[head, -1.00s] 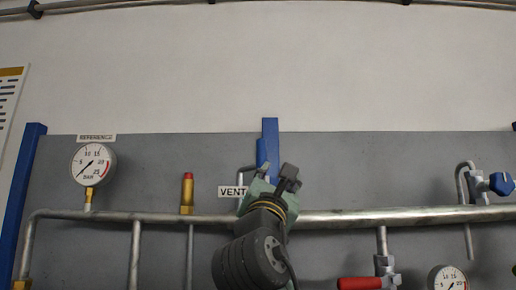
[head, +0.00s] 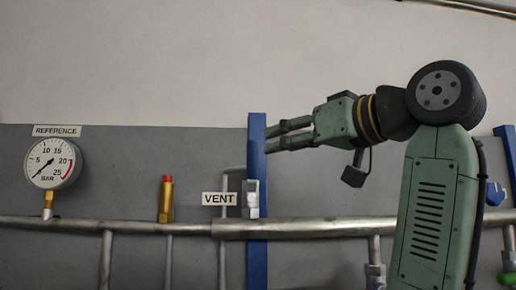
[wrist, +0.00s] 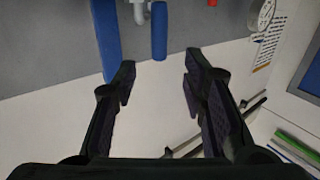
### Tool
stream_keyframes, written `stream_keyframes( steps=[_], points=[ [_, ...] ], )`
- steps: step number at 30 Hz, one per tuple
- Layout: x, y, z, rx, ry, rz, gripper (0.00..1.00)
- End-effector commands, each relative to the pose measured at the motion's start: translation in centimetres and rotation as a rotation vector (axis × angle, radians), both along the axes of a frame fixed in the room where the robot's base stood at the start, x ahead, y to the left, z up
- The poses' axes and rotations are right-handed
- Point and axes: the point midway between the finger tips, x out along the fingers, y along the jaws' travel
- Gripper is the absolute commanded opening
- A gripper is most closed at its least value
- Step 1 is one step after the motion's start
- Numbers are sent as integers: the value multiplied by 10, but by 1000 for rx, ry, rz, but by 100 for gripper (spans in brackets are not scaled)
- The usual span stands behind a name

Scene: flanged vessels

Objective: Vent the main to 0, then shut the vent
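The vent valve (head: 252,199) is a pale metal body on the main pipe (head: 320,228), right of the VENT label (head: 219,198). In the wrist view a blue lever handle (wrist: 160,32) hangs from the top edge, beside a blue post (wrist: 106,40). In the head view the handle is hard to tell from the blue post (head: 257,260). My gripper (head: 272,138) is open and empty, fingers pointing left, above and right of the valve. In the wrist view my fingers (wrist: 158,72) are spread, with the handle beyond them, apparently untouched. No main gauge is readable now.
A reference gauge (head: 53,163) at left has its needle at the low end. A brass fitting with a red cap (head: 166,198) stands on the pipe. A blue knob (head: 495,193) and a green part (head: 508,278) sit at right. The wall above is clear.

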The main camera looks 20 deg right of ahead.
Motion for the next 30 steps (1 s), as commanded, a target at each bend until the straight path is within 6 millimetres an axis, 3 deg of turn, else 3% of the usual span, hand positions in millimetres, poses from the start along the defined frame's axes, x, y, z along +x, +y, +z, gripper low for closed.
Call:
stream_keyframes(
  steps=[16,21,30],
  points=[
    [87,27,2,-3,0,-3,39],
    [98,31,0,-3,-1,-4,39],
    [100,31,-1,-4,-1,-4,38]
  ],
)
